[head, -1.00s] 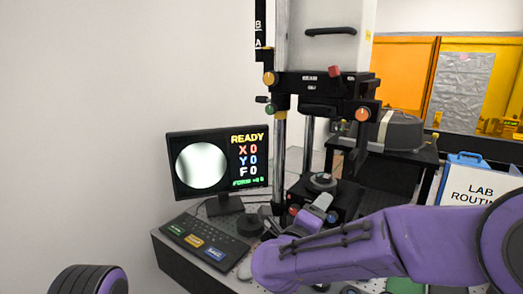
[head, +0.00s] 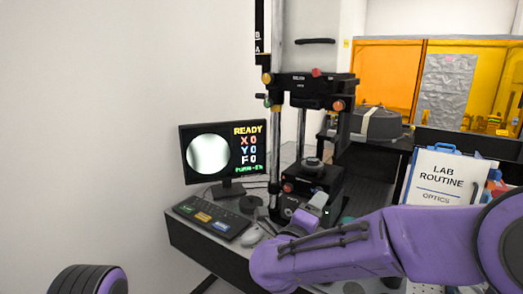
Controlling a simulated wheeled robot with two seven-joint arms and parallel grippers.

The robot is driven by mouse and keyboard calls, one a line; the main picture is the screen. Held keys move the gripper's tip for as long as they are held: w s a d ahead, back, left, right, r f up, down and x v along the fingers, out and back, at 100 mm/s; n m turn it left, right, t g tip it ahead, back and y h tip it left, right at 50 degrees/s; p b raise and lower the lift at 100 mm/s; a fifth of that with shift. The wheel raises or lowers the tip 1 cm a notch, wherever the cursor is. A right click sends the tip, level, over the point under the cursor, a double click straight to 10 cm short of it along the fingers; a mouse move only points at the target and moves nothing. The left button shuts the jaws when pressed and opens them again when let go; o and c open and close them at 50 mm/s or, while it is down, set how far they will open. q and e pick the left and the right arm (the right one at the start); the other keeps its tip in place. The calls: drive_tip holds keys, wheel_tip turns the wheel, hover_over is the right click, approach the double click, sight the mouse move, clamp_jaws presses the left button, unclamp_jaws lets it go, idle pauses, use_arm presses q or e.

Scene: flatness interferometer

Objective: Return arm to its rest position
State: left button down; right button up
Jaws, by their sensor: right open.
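My purple right arm (head: 345,250) reaches in from the right edge across the front of the bench. Its gripper (head: 292,216) is small and partly hidden behind the wrist, in front of the interferometer's lower stage; it is open, and I see nothing held in it. The interferometer (head: 310,90) is a tall black and white column with orange and red knobs. A dark round part (head: 313,164) sits on its stage. Of my left arm only a dark rounded link shows at the lower left; its gripper is out of view.
A monitor (head: 222,152) reads READY with X, Y and F at 0. A keypad (head: 211,221) and a mouse (head: 251,238) lie on the bench. A LAB ROUTINE clipboard (head: 444,178) stands at right. A grey rounded device (head: 376,122) sits behind. Open floor lies left of the bench.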

drive_tip(key=s+d+f+n+g+y+b, duration=0.1)
drive_tip(key=s+d+f+n+y, duration=0.3)
drive_tip(key=f, duration=0.7)
drive_tip(key=s+d+f+n+g+y+b, duration=0.1)
drive_tip(key=f+n+b, duration=0.1)
drive_tip(key=f+n, duration=0.65)
drive_tip(key=s+d+f+n+g+y+b, duration=0.1)
drive_tip(key=s+d+f+n+y, duration=0.2)
drive_tip(key=f, duration=1)
use_arm(q)
wheel_tip(320, 180, down, 10)
drive_tip(key=b, duration=0.6)
drive_tip(key=shift+w, duration=0.25)
use_arm(e)
drive_tip(key=s+d+f+n+g+h, duration=0.1)
drive_tip(key=s+d+f+g, duration=0.3)
drive_tip(key=s+f, duration=0.7)
drive_tip(key=s+d+f+n+g, duration=0.3)
drive_tip(key=s+d+f+g, duration=0.2)
drive_tip(key=s+f, duration=0.6)
drive_tip(key=s, duration=0.7)
drive_tip(key=shift+d+n+h, duration=0.15)
drive_tip(key=shift+n+h, duration=0.2)
drive_tip(key=shift+h, duration=0.05)
